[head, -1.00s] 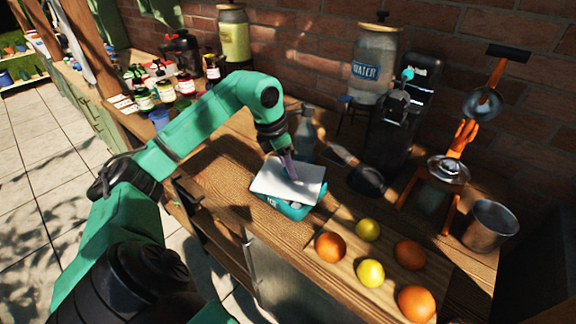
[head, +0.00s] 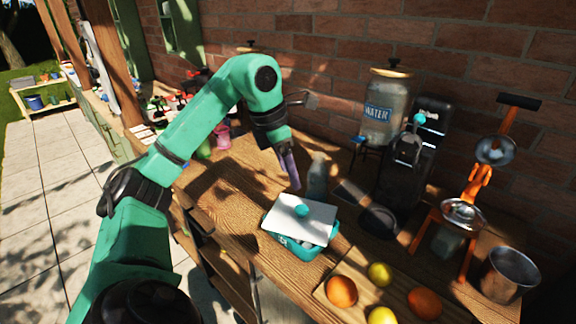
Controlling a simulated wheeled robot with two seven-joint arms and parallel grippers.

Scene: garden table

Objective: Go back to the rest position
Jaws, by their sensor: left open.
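My left gripper (head: 291,178) is open and empty. It hangs above the wooden table (head: 235,217), a little up and left of a teal box (head: 297,249). The box has a white lid (head: 300,211) with a round teal knob on top. The lid sits on the box somewhat askew, with part of the box showing at its front and right. The gripper is apart from the lid. My right gripper does not show in the head view.
A clear bottle (head: 318,176) stands close right of my gripper. Oranges (head: 342,290) and lemons (head: 380,274) lie on a board in front.

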